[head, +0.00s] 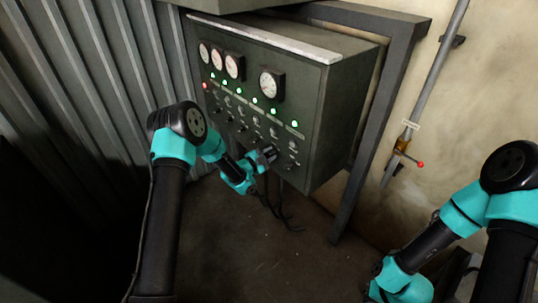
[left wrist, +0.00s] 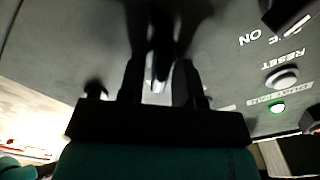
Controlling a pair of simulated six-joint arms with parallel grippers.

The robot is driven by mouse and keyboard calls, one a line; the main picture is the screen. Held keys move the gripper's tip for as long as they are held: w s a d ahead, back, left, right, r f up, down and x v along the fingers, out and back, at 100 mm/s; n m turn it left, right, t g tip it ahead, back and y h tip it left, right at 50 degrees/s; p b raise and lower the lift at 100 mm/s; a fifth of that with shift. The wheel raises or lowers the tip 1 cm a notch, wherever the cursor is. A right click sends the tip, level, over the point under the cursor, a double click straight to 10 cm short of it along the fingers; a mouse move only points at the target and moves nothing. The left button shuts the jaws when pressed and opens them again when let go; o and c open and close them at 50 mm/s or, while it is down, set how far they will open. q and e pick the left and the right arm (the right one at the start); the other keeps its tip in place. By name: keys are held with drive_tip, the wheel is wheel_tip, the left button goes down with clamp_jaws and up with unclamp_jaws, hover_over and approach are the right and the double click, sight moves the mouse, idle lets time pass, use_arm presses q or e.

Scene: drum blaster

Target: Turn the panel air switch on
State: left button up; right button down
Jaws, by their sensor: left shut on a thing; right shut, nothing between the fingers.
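The dark grey control panel (head: 262,98) is fixed to a frame and carries gauges, green lights and rows of small switches. My left gripper (head: 269,154) is at the lower right part of its face. In the left wrist view, its two dark fingers (left wrist: 160,82) are close to the panel face and shut on a small, pale metallic switch lever (left wrist: 158,85). The gripper hides most of this switch, and its label cannot be read. My right arm is at the lower right of the head view; its fingertips are out of the picture.
A reset button (left wrist: 283,77) and a lit green lamp (left wrist: 277,107) are right of the fingers in the left wrist view. Cables (head: 275,205) hang below the panel. A frame leg (head: 375,125) and a wall pipe with a red-knobbed valve (head: 401,146) stand to the right.

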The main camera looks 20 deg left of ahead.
use_arm(q)
drive_tip(key=shift+m, duration=1.3)
drive_tip(key=o, duration=0.6)
drive_tip(key=shift+s, duration=0.1)
drive_tip(key=v, duration=1.7)
drive_tip(key=shift+s+a+f, duration=0.1)
drive_tip(key=shift+s, duration=0.05)
